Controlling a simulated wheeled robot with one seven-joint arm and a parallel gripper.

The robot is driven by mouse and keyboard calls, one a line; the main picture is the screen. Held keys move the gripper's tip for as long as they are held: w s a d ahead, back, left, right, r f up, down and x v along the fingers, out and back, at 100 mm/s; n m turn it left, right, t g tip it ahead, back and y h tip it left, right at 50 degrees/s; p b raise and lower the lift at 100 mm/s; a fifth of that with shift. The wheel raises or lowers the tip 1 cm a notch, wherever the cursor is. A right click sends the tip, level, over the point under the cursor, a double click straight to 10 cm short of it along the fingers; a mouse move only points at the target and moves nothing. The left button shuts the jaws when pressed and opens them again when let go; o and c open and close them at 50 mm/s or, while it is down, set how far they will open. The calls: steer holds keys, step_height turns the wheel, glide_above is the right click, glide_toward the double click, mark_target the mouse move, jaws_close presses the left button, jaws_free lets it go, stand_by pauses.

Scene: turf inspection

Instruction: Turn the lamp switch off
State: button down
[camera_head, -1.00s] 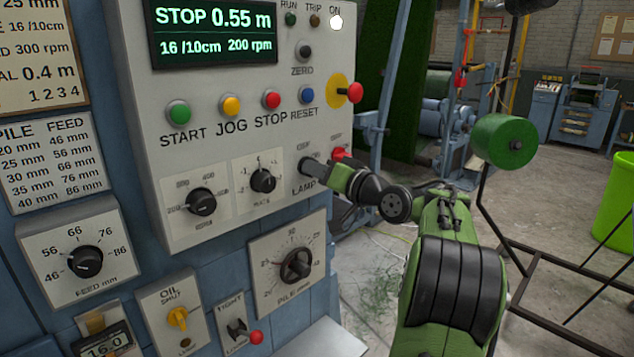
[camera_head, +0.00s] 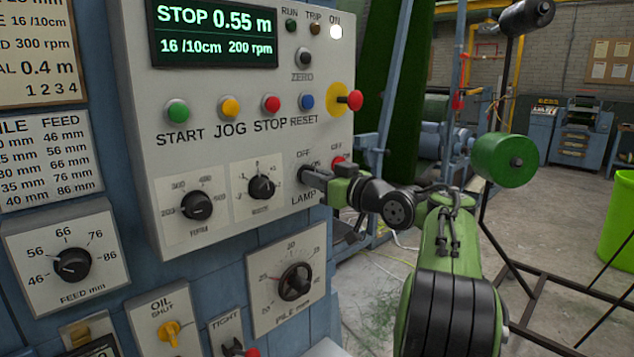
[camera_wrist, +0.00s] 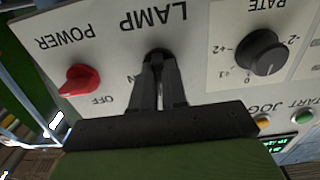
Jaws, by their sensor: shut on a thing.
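The lamp switch is a small dark control on the grey panel (camera_head: 236,128), above the printed word LAMP (camera_head: 303,198). My gripper (camera_head: 308,174) is at it, coming in from the right, with its fingers against the panel. In the wrist view, my gripper (camera_wrist: 158,72) has its dark fingers close together, shut on the lamp switch. The fingers hide most of the switch, so its exact position cannot be told. In the wrist view the LAMP lettering (camera_wrist: 152,18) appears upside down, with part of an ON mark beside the fingers.
A red power knob (camera_wrist: 79,80) sits close beside my gripper. The rate knob (camera_wrist: 262,52) is on the other side.

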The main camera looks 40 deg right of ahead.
steer(key=shift+f, duration=0.15)
steer(key=c, duration=1.2)
jaws_free()
steer(key=shift+o, duration=0.2)
steer(key=s, duration=1.5)
steer(key=shift+s+d, duration=0.25)
steer(key=shift+s, duration=0.15)
steer(key=shift+w, duration=0.1)
